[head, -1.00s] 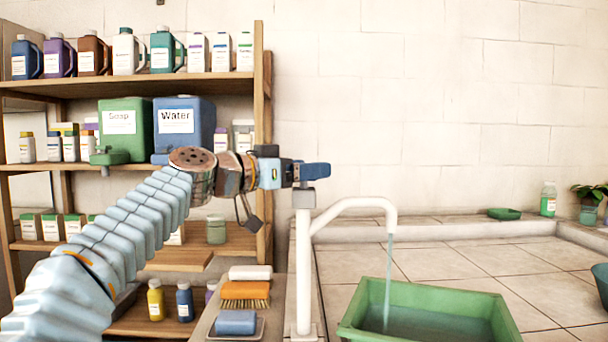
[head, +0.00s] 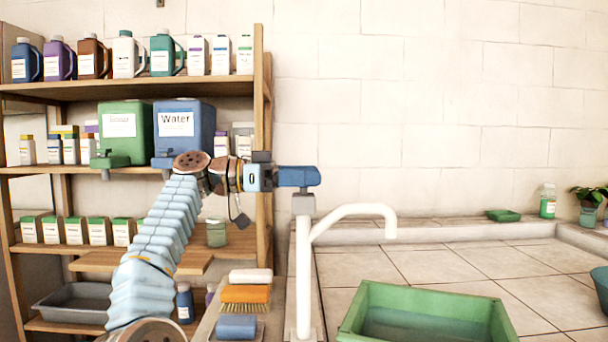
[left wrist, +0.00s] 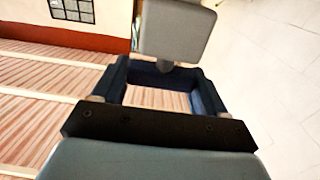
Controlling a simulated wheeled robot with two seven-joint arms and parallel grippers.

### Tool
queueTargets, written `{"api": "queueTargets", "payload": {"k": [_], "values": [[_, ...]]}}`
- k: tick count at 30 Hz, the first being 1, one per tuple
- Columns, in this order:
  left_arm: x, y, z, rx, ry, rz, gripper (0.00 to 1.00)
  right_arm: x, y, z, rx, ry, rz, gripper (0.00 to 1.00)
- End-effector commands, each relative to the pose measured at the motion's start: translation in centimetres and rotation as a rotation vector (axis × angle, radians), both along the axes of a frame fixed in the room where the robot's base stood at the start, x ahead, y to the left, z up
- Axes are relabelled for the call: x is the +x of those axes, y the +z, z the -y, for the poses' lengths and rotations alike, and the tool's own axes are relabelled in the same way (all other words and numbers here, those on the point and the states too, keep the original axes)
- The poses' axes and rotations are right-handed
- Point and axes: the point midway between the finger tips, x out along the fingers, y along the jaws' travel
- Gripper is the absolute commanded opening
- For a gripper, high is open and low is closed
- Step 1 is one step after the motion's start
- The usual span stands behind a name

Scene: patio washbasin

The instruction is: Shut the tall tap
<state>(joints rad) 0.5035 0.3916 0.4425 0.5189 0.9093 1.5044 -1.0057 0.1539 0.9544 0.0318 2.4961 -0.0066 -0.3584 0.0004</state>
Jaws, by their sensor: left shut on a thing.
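The tall tap (head: 304,265) is a white upright pipe with a curved spout (head: 370,208) pointing right over a green basin (head: 480,295). No water falls from the spout. A grey piece (head: 303,203) tops the upright; a grey block on a short stem (left wrist: 176,32) shows at the fingertips in the left wrist view. My left gripper (head: 312,177) reaches in from the left at the tap's top, its blue fingers shut on the tap handle. The fingers also show in the left wrist view (left wrist: 168,68). They hide part of the grip. My right gripper is not in view.
A wooden shelf (head: 258,120) with bottles and green and blue canisters stands at left behind my arm. A brush (head: 245,294) and a blue block (head: 236,326) lie left of the tap. The tiled counter (head: 450,262) behind the basin is mostly clear.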

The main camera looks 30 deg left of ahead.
Motion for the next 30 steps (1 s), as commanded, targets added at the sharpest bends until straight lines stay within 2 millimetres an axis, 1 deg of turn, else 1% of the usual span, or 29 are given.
{"api": "queueTargets", "payload": {"k": [13,14,15,18,26,30], "values": [[-0.03,0.11,-0.01,-0.002,-0.009,0.002,0.42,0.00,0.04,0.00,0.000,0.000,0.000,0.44],[-0.03,0.12,-0.01,-0.002,-0.009,0.002,0.74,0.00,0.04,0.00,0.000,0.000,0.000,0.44],[-0.03,0.12,-0.01,-0.002,-0.009,0.002,0.81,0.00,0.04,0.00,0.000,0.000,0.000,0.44],[-0.03,0.10,-0.01,-0.001,-0.009,0.002,0.94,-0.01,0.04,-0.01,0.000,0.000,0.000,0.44],[-0.02,0.05,0.01,-0.001,-0.009,0.001,0.94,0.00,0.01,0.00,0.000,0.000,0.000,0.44],[-0.07,-0.04,0.35,0.000,-0.010,0.001,0.94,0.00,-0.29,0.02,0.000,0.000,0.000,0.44]]}}
